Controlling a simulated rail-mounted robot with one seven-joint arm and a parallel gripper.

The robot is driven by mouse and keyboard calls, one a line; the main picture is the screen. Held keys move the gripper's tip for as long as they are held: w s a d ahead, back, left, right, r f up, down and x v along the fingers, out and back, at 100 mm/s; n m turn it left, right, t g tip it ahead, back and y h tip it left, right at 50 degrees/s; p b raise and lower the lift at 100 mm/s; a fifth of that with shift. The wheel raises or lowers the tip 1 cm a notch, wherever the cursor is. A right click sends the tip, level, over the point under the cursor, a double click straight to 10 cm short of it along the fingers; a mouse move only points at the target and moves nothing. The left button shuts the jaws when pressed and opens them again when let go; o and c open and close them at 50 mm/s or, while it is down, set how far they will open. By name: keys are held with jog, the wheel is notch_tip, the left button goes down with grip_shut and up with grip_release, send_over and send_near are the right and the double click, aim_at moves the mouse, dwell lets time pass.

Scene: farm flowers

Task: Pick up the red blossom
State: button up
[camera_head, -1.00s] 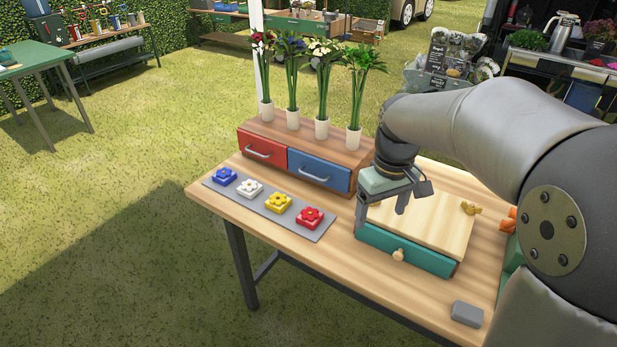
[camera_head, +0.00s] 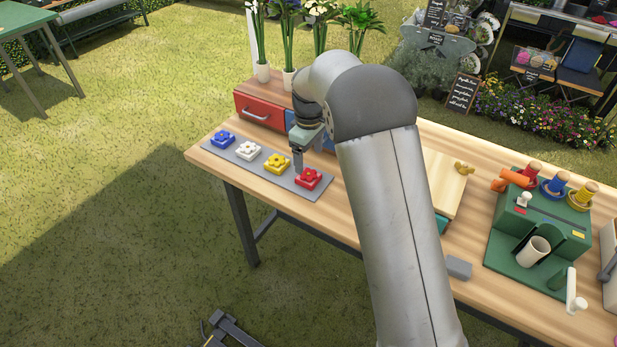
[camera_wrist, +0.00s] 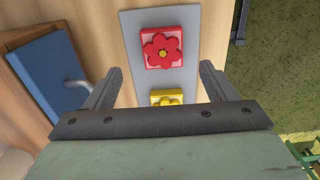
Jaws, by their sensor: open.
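The red blossom (camera_head: 308,179) is a flower-shaped block at the right end of a grey mat (camera_head: 239,157) on the wooden table. In the wrist view the red blossom (camera_wrist: 162,49) lies flat with a yellow centre, beyond the fingertips. My gripper (camera_head: 297,165) is above the mat, just behind and left of the red blossom. In the wrist view my gripper (camera_wrist: 158,80) has its two fingers spread apart with nothing between them. The yellow blossom (camera_wrist: 167,98) shows partly behind the gripper's crossbar.
White (camera_head: 249,151) and blue (camera_head: 222,138) blossoms share the mat with the yellow one. A red drawer (camera_head: 262,111) and a blue drawer (camera_wrist: 50,75) stand behind it. A grey block (camera_head: 458,267) and a green fixture (camera_head: 530,225) are to the right.

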aim_at(309, 176)
jog(key=shift+s+f+p, duration=0.2)
jog(key=shift+f+p, duration=0.4)
jog(key=shift+f, duration=2.8)
jog(key=c, duration=1.1)
